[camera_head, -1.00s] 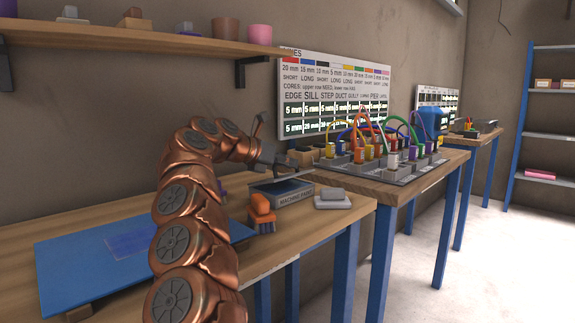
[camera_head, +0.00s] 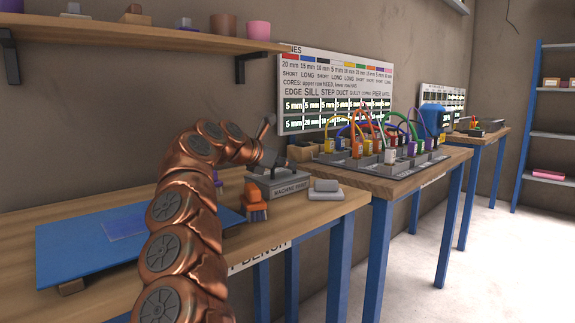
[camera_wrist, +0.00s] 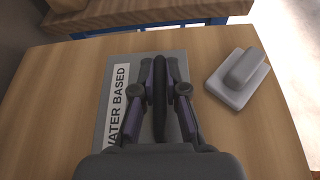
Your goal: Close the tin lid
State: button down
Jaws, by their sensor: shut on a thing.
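The grey tin (camera_head: 291,190), labelled MACHINE PAINT, stands on the wooden bench. Its grey lid (camera_wrist: 115,68), marked WATER BASED, lies across the top and looks roughly flat. I cannot tell whether it is pressed fully down. My gripper (camera_head: 272,165) is over the tin's top at its left part. In the wrist view, my gripper (camera_wrist: 164,68) is shut on a dark upright piece in the middle of the lid, seemingly its handle. The tin's inside is hidden.
An orange brush (camera_head: 256,198) stands just left of the tin. A grey stepped block (camera_head: 325,189) sits to its right, near the bench edge. A second table (camera_head: 440,163) holds a wired board (camera_head: 352,166).

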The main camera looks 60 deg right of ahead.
dwell(0.4)
jog(key=c, duration=1.2)
grip_release()
jog(key=v, duration=1.2)
jog(key=shift+s, duration=0.15)
